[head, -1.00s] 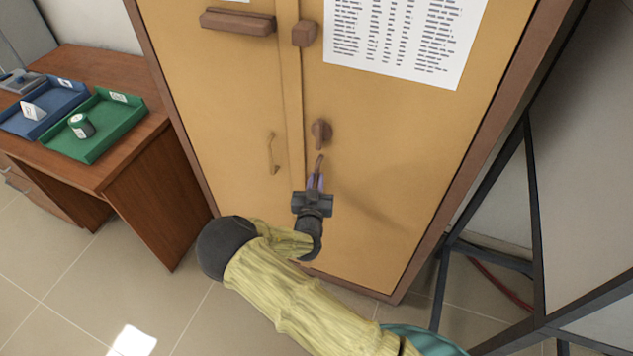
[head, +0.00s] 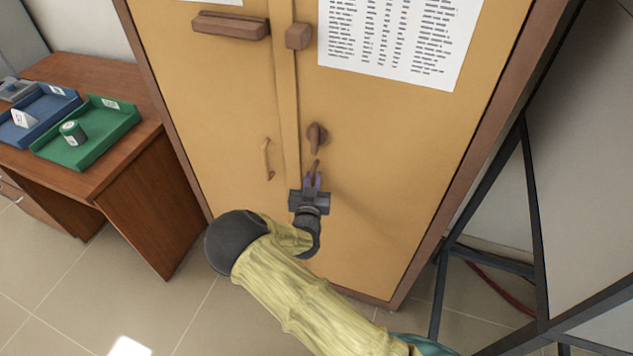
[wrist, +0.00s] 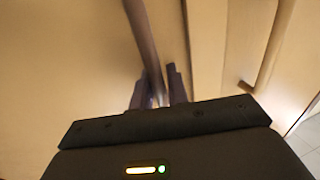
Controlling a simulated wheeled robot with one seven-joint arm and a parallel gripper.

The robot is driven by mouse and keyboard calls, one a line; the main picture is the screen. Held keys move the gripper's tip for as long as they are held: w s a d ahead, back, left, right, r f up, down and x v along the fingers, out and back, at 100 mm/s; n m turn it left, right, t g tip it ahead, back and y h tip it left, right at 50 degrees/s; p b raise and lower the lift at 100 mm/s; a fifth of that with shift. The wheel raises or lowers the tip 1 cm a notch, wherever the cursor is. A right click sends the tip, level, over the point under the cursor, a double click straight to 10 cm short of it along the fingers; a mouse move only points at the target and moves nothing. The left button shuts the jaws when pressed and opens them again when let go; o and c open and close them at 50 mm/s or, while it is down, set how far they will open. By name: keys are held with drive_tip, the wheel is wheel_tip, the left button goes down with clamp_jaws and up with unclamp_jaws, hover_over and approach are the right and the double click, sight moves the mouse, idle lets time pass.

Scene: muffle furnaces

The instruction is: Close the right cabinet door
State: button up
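In the head view this door looks flush or nearly flush with the left door (head: 222,100); a small gap cannot be ruled out. My gripper (head: 312,182) is at the handle's lower part. In the wrist view the handle (wrist: 143,35) runs down between the two purple fingers (wrist: 157,92), which are close together around it. The fingertips' contact is partly hidden by the gripper body.
A wooden desk (head: 135,155) with a green tray (head: 108,112) and a blue tray (head: 62,102) stands at the left. A dark metal frame (head: 536,220) stands close on the right. The tiled floor (head: 60,290) is clear at front left.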

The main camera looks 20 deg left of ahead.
drive_tip(key=shift+w+d+r, duration=0.15)
drive_tip(key=shift+w+r, duration=0.05)
drive_tip(key=shift+r, duration=0.05)
drive_tip(key=shift+s+d+f, duration=0.1)
drive_tip(key=shift+s+f, duration=0.05)
drive_tip(key=shift+s, duration=0.2)
drive_tip(key=b+v, duration=0.2)
drive_tip(key=v, duration=1.5)
drive_tip(key=shift+a, duration=0.3)
drive_tip(key=shift+s, duration=0.1)
